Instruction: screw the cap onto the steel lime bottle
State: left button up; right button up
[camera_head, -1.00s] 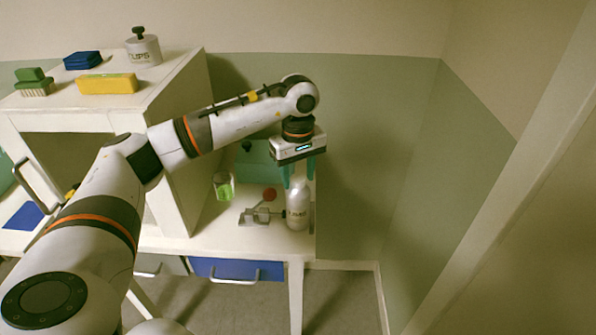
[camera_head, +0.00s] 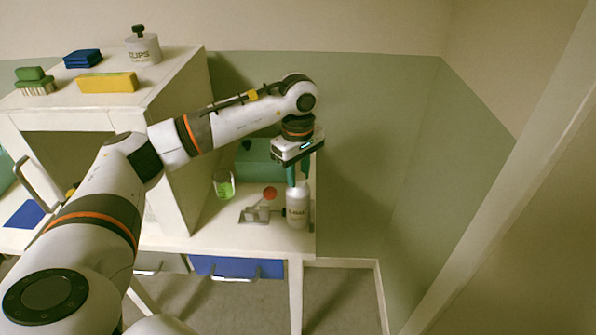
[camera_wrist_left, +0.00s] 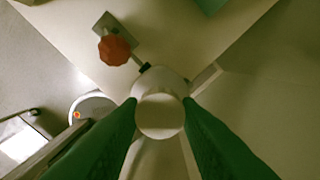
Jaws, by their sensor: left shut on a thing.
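The steel lime bottle (camera_head: 298,207) stands upright near the right end of the bench, a pale grey bottle with a dark label. My left gripper (camera_head: 298,181) points straight down over its top. In the left wrist view the green fingers of my left gripper (camera_wrist_left: 160,117) are shut on the pale round cap (camera_wrist_left: 160,116), one finger on each side. The cap sits in line above the bottle, whose shoulder (camera_wrist_left: 163,77) shows behind it. The cap hides the bottle's neck, so I cannot tell how far the thread is engaged. My right gripper is out of view.
A grey metal fixture (camera_head: 252,215) with a red knob (camera_head: 269,193) lies beside the bottle, its dark tip close to it. A glass with green content (camera_head: 223,184) and a teal box (camera_head: 258,160) stand behind. A white cabinet (camera_head: 180,180) rises to the left.

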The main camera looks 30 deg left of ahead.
pick_arm(q)
jog(key=m+b, duration=0.1)
jog(key=m, duration=0.2)
jog(key=shift+f, duration=0.1)
jog(key=m+b, duration=0.1)
jog(key=m, duration=0.5)
jog(key=shift+m+b, duration=0.3)
jog(key=m+b, duration=0.1)
jog(key=m, duration=0.3)
jog(key=shift+m, duration=0.4)
jog(key=m, duration=0.4)
jog(key=o, duration=0.9)
